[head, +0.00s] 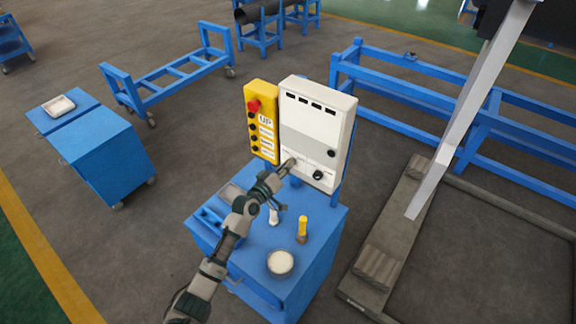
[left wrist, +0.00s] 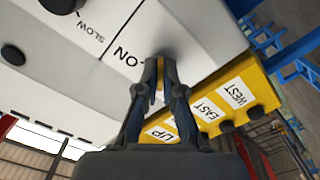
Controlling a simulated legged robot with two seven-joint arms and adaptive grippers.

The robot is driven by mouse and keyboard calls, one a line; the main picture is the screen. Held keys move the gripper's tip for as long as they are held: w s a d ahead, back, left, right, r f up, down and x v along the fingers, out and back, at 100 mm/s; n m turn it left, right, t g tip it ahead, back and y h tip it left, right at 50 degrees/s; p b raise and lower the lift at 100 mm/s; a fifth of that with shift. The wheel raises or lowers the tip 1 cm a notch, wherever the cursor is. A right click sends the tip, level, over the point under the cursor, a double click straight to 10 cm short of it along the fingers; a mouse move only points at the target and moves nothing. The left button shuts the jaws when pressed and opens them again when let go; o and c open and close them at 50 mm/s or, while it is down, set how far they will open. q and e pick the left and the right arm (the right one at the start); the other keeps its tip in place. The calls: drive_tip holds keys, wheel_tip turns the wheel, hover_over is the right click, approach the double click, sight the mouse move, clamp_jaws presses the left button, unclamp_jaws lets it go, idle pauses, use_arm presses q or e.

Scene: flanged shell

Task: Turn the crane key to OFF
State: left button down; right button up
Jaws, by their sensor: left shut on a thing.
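The white control box (head: 315,125) stands upright at the back of the blue cabinet (head: 300,292). Its front has black knobs, one of which shows at the lower right (head: 318,174). My left gripper (head: 287,167) reaches the lower left of this front. In the left wrist view my left gripper (left wrist: 160,66) is shut on a small yellowish piece, the crane key (left wrist: 160,74), mostly hidden between the fingers. The "ON" label (left wrist: 127,60) is printed just left of the fingertips. No "OFF" label shows; the fingers may cover it. My right gripper is not in view.
A yellow button panel (head: 262,130) with a red button adjoins the box's left side. On the cabinet are a yellow bottle (head: 302,228), a white bottle (head: 273,216) and a round dish (head: 280,262). A slanted grey post (head: 455,125) stands to the right.

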use_arm(q)
drive_tip(key=shift+a+n, duration=0.1)
drive_tip(key=shift+n, duration=0.3)
drive_tip(key=c, duration=1.3)
unclamp_jaws()
drive_tip(key=shift+a, duration=0.1)
drive_tip(key=v, duration=1.2)
drive_tip(key=shift+f, duration=0.15)
